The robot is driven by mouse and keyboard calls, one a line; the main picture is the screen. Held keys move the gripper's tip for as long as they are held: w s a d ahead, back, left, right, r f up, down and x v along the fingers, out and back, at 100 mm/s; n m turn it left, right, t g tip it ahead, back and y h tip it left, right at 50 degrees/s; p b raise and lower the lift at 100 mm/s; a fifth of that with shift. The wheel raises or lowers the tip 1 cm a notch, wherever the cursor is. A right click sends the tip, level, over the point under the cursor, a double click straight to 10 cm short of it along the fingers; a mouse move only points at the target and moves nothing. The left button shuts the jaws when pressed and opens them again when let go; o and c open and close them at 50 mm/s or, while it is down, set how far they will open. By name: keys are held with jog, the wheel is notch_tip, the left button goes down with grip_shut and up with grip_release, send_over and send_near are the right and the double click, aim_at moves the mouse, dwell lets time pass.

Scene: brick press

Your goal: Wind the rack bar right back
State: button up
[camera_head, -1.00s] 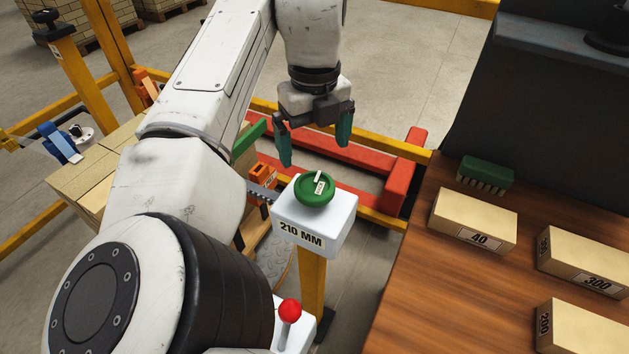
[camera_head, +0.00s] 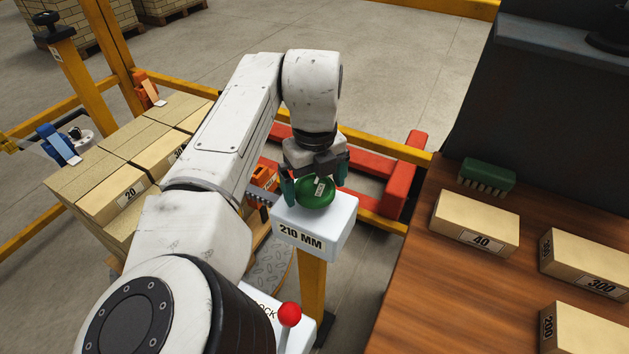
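The green knob (camera_head: 317,196) sits on top of the white box marked 210 MM (camera_head: 324,225), which stands on a yellow post. My gripper (camera_head: 314,186) is over the knob with its green-padded fingers apart, one on the left side and one at the right rear. I cannot tell whether the fingers touch the knob. The toothed rack bar (camera_head: 258,199) shows only in part, left of the white box; my arm hides most of it.
Blocks (camera_head: 126,198) are stacked at left. A wooden table (camera_head: 420,290) at right carries numbered blocks and a green brush (camera_head: 487,176). Red beams (camera_head: 400,184) lie behind the box.

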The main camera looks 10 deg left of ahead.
jog(key=c, duration=0.8)
jog(key=shift+r+p, duration=0.1)
jog(key=shift+p, duration=0.3)
